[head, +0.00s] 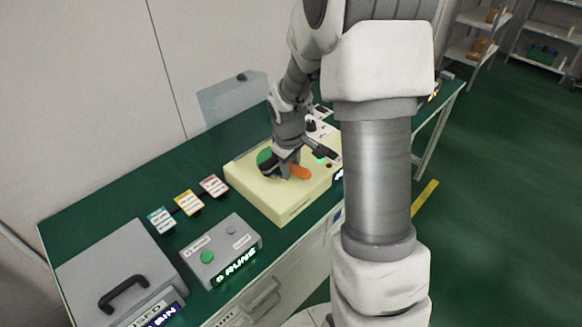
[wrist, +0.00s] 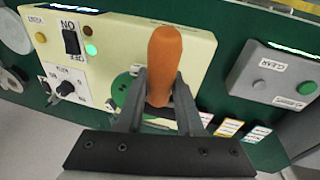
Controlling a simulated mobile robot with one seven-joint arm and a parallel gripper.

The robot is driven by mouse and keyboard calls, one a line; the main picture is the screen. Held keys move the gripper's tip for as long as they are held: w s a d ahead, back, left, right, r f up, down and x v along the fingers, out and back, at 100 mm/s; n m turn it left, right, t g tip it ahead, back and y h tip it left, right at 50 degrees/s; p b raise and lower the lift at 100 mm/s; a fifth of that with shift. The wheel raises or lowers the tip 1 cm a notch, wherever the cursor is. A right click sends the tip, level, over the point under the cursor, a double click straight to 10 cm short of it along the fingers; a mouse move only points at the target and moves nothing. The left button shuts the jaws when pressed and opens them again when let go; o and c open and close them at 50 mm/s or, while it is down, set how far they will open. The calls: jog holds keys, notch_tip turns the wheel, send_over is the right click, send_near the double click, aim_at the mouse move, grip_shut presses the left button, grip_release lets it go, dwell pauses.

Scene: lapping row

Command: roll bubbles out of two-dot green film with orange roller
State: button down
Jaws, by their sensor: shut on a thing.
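The orange roller's handle (head: 301,172) sticks out of my gripper (head: 283,168) over the top of a cream machine. In the wrist view the orange handle (wrist: 165,58) stands between the two fingers of my gripper (wrist: 160,88), which is shut on it. The roller's working end is hidden by the gripper. A green round piece (head: 264,157) lies on the cream top just left of the gripper. It also shows in the wrist view (wrist: 121,88), partly behind the left finger. Its dots and any bubbles are too small or hidden to tell.
The cream machine (head: 275,208) has an ON/OFF switch (wrist: 70,41) and a knob (wrist: 64,88). A grey counter box (head: 222,252) reads RUNS. A grey lidded bin (head: 120,275) sits at the front left. Bench space behind the cards is clear.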

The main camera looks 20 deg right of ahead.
jog(key=shift+w+d+p+v, duration=0.15)
jog(key=shift+w+p+v, duration=0.1)
jog(key=shift+p+v, duration=0.8)
jog(key=shift+w+d+p+v, duration=0.2)
jog(key=shift+p+v, duration=0.5)
jog(key=shift+v, duration=0.65)
jog(key=shift+w+d+p+v, duration=0.1)
jog(key=shift+w+p+v, duration=0.15)
jog(key=shift+p+v, duration=0.8)
jog(key=shift+r, duration=0.35)
